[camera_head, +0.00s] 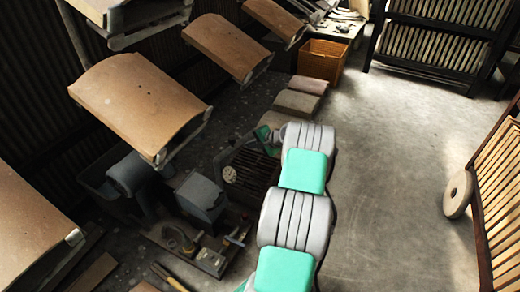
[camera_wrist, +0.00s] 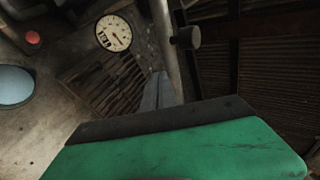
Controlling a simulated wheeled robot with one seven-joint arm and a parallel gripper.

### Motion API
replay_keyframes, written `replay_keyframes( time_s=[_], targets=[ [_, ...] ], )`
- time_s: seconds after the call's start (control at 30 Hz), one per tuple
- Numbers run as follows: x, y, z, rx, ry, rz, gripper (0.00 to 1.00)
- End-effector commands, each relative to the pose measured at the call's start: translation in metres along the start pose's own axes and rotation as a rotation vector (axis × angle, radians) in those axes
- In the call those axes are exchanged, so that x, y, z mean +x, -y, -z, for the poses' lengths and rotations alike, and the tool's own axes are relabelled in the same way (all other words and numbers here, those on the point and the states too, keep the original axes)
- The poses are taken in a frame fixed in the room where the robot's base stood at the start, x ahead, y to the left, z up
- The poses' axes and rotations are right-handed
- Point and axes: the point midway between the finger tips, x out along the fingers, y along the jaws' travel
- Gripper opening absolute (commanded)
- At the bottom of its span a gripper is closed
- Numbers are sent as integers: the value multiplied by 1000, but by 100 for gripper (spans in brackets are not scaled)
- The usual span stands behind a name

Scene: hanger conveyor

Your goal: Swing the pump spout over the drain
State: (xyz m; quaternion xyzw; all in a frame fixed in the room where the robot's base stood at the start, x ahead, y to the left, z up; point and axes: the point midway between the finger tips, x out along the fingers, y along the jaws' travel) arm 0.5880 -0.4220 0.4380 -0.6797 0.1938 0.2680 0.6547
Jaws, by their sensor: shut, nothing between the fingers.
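The drain shows as a dark slatted grate (camera_head: 254,168) in the floor in the head view, and left of centre in the wrist view (camera_wrist: 105,82). A grey pipe (camera_wrist: 165,40), which looks like the pump spout, runs down from the top edge in the wrist view, along the grate's right side. A short dark round stub (camera_wrist: 187,38) sticks out beside it. My gripper (camera_wrist: 159,82) is shut and empty, its grey fingers close to the pipe's lower end; I cannot tell if they touch. In the head view my wrist hides the fingers.
A round white gauge (camera_head: 229,174) is beside the grate, and also shows in the wrist view (camera_wrist: 113,33). A grey box-shaped machine (camera_head: 200,196) stands left of it. Brown panels (camera_head: 140,100) hang above left. A wooden crate (camera_head: 322,60) stands behind.

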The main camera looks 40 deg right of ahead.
Motion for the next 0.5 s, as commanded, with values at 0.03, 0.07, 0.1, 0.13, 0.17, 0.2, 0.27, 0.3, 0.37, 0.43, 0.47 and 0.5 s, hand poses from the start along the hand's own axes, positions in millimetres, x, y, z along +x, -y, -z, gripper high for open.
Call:
replay_keyframes(
  time_s=[0.03, 0.07, 0.1, 0.13, 0.17, 0.2, 0.27, 0.3, 0.37, 0.43, 0.47, 0.5],
  targets=[
    [9, 1, 0, -3, 0, 1, 0],
    [12, 3, 0, -2, 0, 0, 0],
    [15, 5, 0, -1, -1, 0, 0],
    [17, 6, 0, -1, -1, 0, 0],
    [18, 8, 1, -1, -1, 0, 0],
    [19, 9, 1, 0, -2, 0, 0],
    [20, 10, 1, 1, -2, -1, 0],
    [19, 10, 1, 1, -2, -1, 0],
    [19, 10, 1, 1, -2, -1, 0],
    [19, 10, 1, 1, -2, -1, 0],
    [19, 10, 1, 1, -2, -1, 0],
    [19, 10, 1, 1, -2, -1, 0]
  ],
)
